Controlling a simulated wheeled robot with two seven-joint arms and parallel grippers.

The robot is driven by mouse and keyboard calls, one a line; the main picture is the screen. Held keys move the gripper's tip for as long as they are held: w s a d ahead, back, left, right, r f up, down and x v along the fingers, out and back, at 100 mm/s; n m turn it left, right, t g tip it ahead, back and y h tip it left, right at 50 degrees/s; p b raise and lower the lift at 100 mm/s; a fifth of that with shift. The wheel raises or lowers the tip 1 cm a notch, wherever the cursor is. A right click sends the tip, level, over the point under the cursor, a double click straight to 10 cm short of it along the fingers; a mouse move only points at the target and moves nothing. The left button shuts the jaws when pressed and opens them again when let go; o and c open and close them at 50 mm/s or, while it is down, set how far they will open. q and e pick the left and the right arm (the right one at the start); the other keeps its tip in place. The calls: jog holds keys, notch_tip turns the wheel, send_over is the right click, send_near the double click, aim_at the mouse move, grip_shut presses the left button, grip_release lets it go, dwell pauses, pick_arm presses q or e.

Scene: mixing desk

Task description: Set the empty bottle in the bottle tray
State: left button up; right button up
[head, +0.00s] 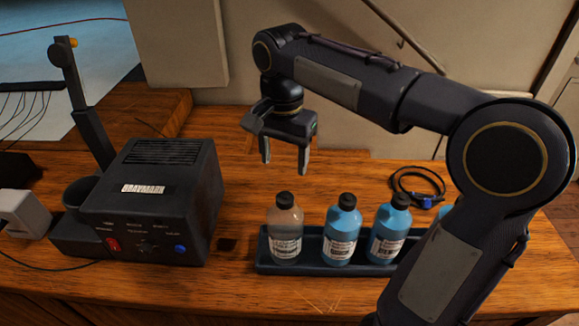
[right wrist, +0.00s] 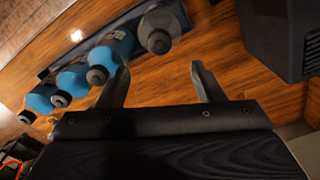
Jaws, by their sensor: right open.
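The empty bottle (head: 285,228), clear and brownish with a black cap, stands upright in the left end of the dark bottle tray (head: 262,262). Blue bottles (head: 342,231) stand to its right in the same tray. My right gripper (head: 285,168) is open and empty, above and behind the empty bottle, apart from it. In the right wrist view the open fingers (right wrist: 160,88) have nothing between them, and the empty bottle (right wrist: 162,28) is beyond them. My right arm partly hides the tray's right end and the rightmost blue bottle. My left gripper is not in view.
A black machine (head: 150,200) with a red switch and a blue button stands left of the tray, with a gap of bare wood between. A coiled black cable (head: 418,187) lies behind the tray. A wall closes off the back of the desk.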

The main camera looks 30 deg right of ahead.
jog(key=s+a+f+n+t+y, duration=0.1)
jog(key=s+f+n, duration=0.3)
jog(key=s, duration=0.5)
jog(key=s+a+f+n+t+y, duration=0.2)
jog(key=s+f+n+t, duration=0.2)
jog(key=s, duration=0.4)
notch_tip(320, 180, down, 2)
jog(key=shift+s+f+n+t+y, duration=0.15)
jog(key=shift+s+n+t+y, duration=0.2)
jog(key=shift+n, duration=0.35)
